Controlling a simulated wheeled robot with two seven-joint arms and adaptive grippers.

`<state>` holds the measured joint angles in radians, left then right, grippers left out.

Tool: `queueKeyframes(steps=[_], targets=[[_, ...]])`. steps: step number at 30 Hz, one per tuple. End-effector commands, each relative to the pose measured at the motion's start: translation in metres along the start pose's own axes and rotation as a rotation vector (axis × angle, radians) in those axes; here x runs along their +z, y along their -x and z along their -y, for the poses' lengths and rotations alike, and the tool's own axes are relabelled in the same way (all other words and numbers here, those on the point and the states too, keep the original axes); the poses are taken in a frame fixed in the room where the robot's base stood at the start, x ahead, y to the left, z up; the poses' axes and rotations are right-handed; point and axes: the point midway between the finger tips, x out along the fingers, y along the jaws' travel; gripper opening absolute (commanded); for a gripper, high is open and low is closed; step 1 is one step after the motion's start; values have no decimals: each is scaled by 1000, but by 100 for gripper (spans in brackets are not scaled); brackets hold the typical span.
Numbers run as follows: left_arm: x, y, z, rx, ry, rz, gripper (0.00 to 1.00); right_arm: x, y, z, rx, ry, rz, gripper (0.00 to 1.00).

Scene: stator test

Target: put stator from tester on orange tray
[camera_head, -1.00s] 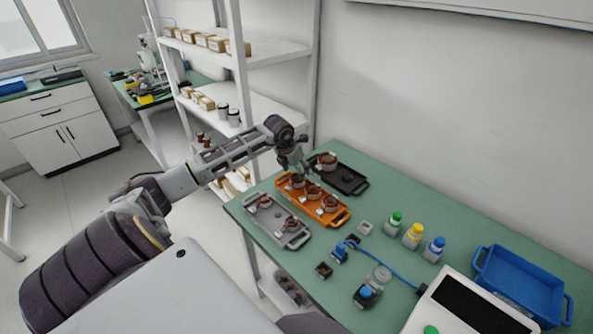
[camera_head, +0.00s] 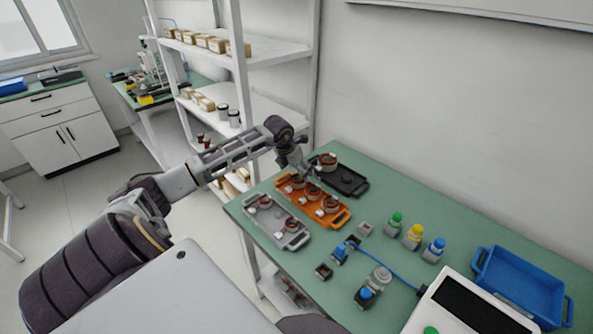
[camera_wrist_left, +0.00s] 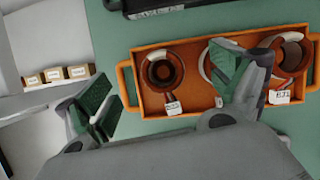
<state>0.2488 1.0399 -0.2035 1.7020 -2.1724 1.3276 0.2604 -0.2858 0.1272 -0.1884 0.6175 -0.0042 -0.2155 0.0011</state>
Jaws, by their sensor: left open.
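The orange tray (camera_head: 341,219) lies on the green table and holds three copper-brown stators (camera_head: 330,204) with white tags. My left gripper (camera_head: 300,168) is above the tray's far left end. In the left wrist view its green-padded fingers are wide apart and empty. One stator (camera_wrist_left: 163,70) on the orange tray (camera_wrist_left: 190,104) appears between them, and the right finger partly covers another stator. The tester, a white box with a dark screen (camera_head: 470,305), is at the lower right; no stator shows on its visible part. My right gripper is out of view.
A grey tray (camera_head: 291,243) with stators is in front of the orange one. A black tray (camera_head: 350,186) with one stator is behind it. Blue-topped fixtures (camera_head: 367,294), capped bottles (camera_head: 413,236) and a blue bin (camera_head: 520,285) are to the right.

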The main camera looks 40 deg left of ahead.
Motion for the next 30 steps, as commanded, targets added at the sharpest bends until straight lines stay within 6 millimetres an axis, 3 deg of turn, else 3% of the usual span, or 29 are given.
queueKeyframes(steps=[8, 30], targets=[[1, 19, -1, 2, -1, 2, 94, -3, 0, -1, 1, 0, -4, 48], [0, 100, -1, 2, 0, 0, 94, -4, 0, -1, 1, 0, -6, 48]])
